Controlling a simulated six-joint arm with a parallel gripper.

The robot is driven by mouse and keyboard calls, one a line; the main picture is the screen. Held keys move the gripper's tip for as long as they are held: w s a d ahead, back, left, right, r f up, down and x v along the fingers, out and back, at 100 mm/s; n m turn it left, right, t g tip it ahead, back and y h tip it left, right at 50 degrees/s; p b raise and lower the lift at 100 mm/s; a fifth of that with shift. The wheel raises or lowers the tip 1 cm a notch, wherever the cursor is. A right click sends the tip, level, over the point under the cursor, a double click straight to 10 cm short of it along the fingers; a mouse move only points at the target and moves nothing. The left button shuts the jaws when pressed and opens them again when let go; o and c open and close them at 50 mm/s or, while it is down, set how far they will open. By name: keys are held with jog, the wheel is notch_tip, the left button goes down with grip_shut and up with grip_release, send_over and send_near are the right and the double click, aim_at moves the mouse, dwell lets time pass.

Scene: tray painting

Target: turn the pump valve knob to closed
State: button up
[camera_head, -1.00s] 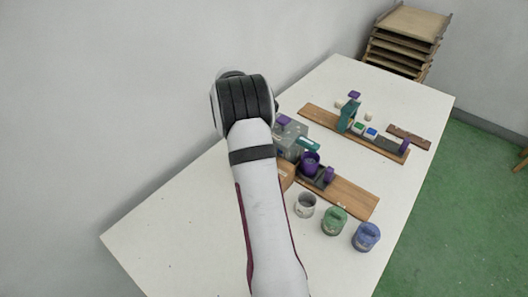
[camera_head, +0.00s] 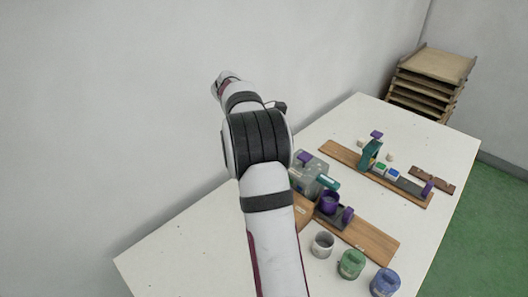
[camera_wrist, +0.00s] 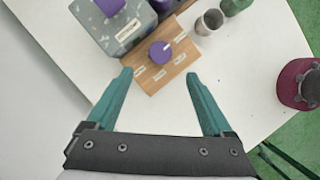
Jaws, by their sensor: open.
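In the wrist view, the purple round knob (camera_wrist: 160,51) sits on a wooden board (camera_wrist: 150,85) with several small pale labels around it. A white mark on the knob points toward the upper right; the label texts are too small to read. My gripper (camera_wrist: 157,77) is open, its two teal fingers wide apart and empty. In the picture the fingertips lie just below the knob, one to each side; I cannot tell the height between them. In the head view my arm hides the knob and my gripper.
A grey speckled box (camera_head: 312,174) with a purple top part stands beside the board. The white table (camera_head: 190,245) is clear at the left.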

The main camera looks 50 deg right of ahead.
jog(key=v, duration=0.5)
jog(key=s+a+r+m+t+y, duration=0.1)
jog(key=s+a+r+m, duration=0.15)
jog(key=a, duration=0.65)
jog(key=s+a+r+m+t+y, duration=0.1)
jog(key=s+a+m, duration=0.2)
jog(key=a, duration=0.6)
jog(key=s+a+f+m+y, duration=0.1)
jog(key=s+a+f+m, duration=0.2)
jog(key=s+a, duration=0.5)
jog(key=s+a+f+m+y, duration=0.2)
jog(key=s+a+f+m, duration=0.1)
jog(key=s+a+m, duration=0.3)
jog(key=s+a, duration=0.2)
jog(key=s, duration=0.1)
jog(key=shift+s+f+t, duration=0.25)
jog(key=shift+s+t, duration=0.15)
